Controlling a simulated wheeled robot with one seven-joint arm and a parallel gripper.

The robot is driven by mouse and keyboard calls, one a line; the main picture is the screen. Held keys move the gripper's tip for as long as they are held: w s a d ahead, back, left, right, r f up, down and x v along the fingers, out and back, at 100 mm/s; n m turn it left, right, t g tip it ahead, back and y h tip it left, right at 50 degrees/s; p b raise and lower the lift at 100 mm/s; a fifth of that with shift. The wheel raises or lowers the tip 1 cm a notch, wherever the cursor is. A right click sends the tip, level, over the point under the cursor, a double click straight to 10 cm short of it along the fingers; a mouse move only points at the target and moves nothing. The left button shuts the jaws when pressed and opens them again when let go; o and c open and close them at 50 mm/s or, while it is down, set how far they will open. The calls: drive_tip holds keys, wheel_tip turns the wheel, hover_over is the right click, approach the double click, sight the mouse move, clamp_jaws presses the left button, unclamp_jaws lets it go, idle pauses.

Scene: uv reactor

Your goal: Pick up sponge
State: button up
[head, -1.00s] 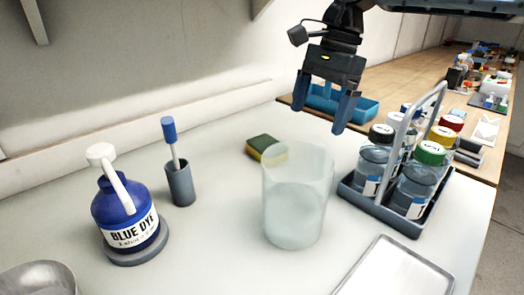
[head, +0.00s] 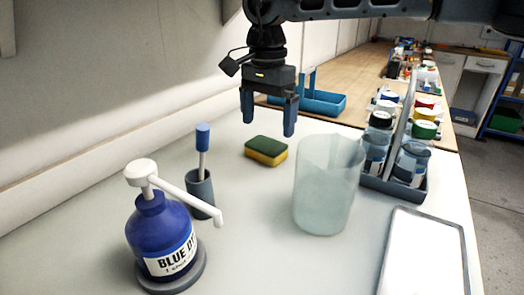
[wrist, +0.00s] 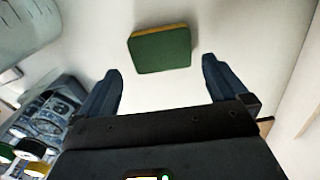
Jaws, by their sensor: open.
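The sponge (head: 266,151), green on top and yellow below, lies flat on the white table. In the wrist view the sponge (wrist: 160,50) is ahead of the gap between my fingers, with its green face towards the camera. My gripper (head: 268,130) points down above the table near the sponge, its two blue fingers apart and empty. In the wrist view both fingers of my gripper (wrist: 160,80) are spread on either side, not touching the sponge.
A translucent beaker (head: 325,190) stands right of the sponge. A grey holder with a blue-handled tool (head: 201,185) and a blue dye pump bottle (head: 162,235) are left. A bottle caddy (head: 415,190) and metal tray (head: 424,255) are right. A blue bin (head: 322,103) is behind.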

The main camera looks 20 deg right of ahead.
sight(266, 144)
wheel_tip(266, 144, down, 5)
drive_tip(key=shift+a, duration=0.1)
drive_tip(key=shift+c, duration=0.3)
drive_tip(key=c, duration=0.7)
drive_tip(key=shift+r, duration=0.15)
drive_tip(key=r, duration=0.7)
drive_tip(key=shift+d, duration=0.2)
drive_tip(key=d, duration=1.1)
drive_tip(key=s+d, duration=0.1)
drive_tip(key=d, duration=0.5)
drive_tip(key=shift+d+f, duration=0.1)
drive_tip(key=shift+d, duration=0.2)
